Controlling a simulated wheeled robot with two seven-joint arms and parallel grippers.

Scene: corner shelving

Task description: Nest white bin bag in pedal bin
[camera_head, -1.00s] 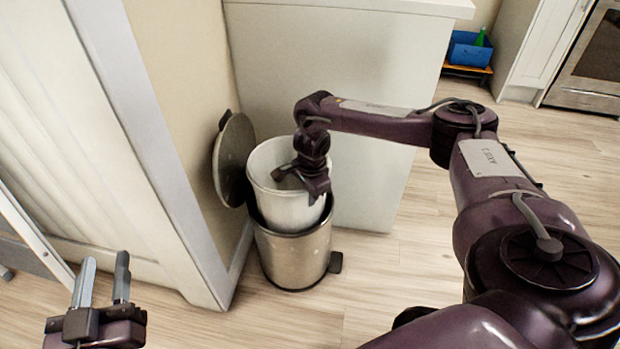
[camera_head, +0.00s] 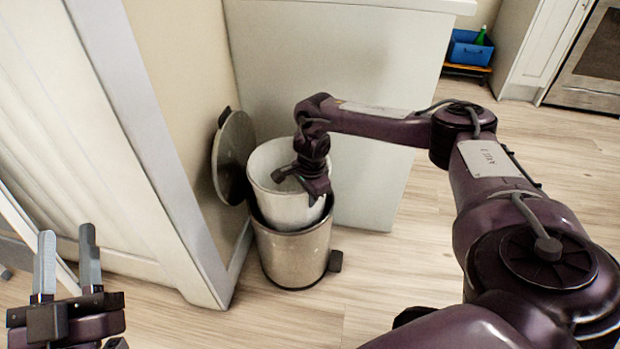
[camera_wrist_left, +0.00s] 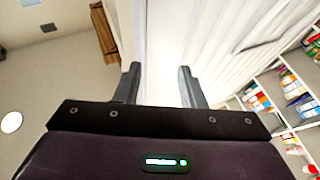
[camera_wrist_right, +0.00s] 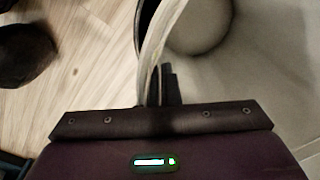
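The white bin bag (camera_head: 284,207), shaped like a white bucket, sits partly inside the steel pedal bin (camera_head: 292,258), its upper part standing above the bin's rim. The bin's round lid (camera_head: 233,158) is open, tilted up by the wall. My right gripper (camera_head: 301,185) is at the bag's near right rim, pointing down. In the right wrist view its fingers (camera_wrist_right: 160,84) are close together on the bag's pale wall (camera_wrist_right: 158,45). My left gripper (camera_head: 68,265) is away from the bin at the lower left; the left wrist view shows its fingers (camera_wrist_left: 160,82) apart and empty.
A wall corner with white trim (camera_head: 160,150) stands between my left gripper and the bin. A white cabinet side (camera_head: 370,190) is right behind the bin. A blue crate (camera_head: 468,48) is at the back right. Wooden floor (camera_head: 400,270) is clear right of the bin.

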